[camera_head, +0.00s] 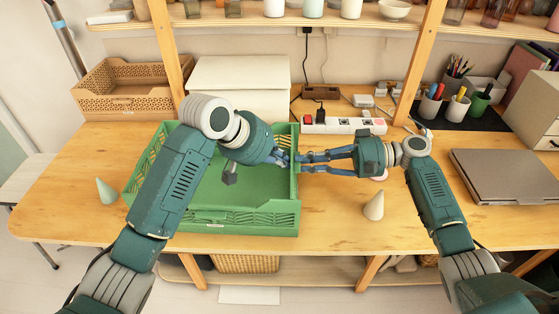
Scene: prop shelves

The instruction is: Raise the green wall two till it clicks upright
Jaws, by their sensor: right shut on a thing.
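The green crate (240,219) stands on the wooden table, left of the middle. Its near wall is up. Its right wall (294,200) stands along the crate's right side, and both grippers meet at it. My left arm reaches across the crate and hides much of its left and far sides. My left gripper (284,159) is at the inner face of the right wall; its fingertips are too small and overlapped to judge. My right gripper (301,162) comes from the right and is shut on the right wall. I cannot tell whether this wall is fully upright.
Pale cones stand left (106,191) and right (374,205) of the crate. Behind are a white box (240,80), a brown basket (120,88) and a power strip (344,125). A closed laptop (505,175) lies at right. The table front right of the crate is mostly clear.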

